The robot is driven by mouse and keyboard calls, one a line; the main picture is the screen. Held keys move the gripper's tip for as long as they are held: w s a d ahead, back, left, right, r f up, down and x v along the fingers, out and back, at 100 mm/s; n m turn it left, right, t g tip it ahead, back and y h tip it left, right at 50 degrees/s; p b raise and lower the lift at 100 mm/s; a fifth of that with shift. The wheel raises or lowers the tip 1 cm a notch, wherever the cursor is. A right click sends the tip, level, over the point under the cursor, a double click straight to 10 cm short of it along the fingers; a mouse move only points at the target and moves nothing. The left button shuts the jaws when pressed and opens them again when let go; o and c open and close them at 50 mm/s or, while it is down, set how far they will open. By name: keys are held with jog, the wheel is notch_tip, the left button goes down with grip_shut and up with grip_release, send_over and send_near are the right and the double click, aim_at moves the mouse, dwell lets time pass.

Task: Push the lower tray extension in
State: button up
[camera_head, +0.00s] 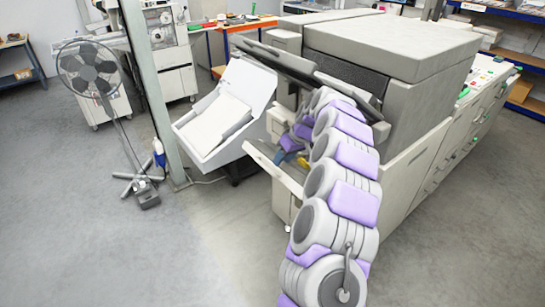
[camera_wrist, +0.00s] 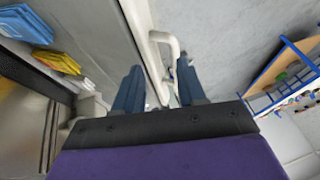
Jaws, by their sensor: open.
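The printer's lower tray extension (camera_head: 275,168) is a pale flat panel that sticks out to the left from the machine's lower front. My arm reaches down across the machine, and its links hide part of this area in the head view. In the wrist view my gripper (camera_wrist: 158,88) is open, with its two dark blue fingers apart. A pale panel edge (camera_wrist: 143,45) and a white loop handle (camera_wrist: 168,40) show beyond and between the fingers. I cannot tell whether the fingers touch them. Nothing is clearly held.
A white paper tray (camera_head: 215,112) juts out above and left of the extension. A grey post (camera_head: 148,80) and a fan (camera_head: 92,70) stand further left. Blue (camera_wrist: 24,24) and yellow (camera_wrist: 58,63) stacks lie left in the wrist view. The floor (camera_head: 130,255) at front left is clear.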

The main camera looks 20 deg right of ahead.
jog(key=s+d, duration=0.5)
jog(key=shift+s+d+p, duration=0.35)
jog(key=shift+s+d, duration=0.05)
jog(key=s+a+r+g, duration=0.1)
jog(key=s+a+r, duration=0.35)
jog(key=a, duration=0.25)
jog(key=s+a+r+n+g, duration=0.1)
jog(key=s+a+r, duration=0.2)
jog(key=s+a, duration=0.3)
jog(key=s+a+r, duration=0.3)
jog(key=s+a, duration=0.1)
jog(key=a, duration=0.4)
jog(key=s+f+m+g+h, duration=0.1)
jog(key=s+f+m, duration=0.1)
jog(key=s, duration=1.3)
jog(key=s+f+m+g+h, duration=0.2)
jog(key=s, duration=1.3)
jog(key=shift+a+h, duration=0.2)
jog(key=shift+h, duration=0.1)
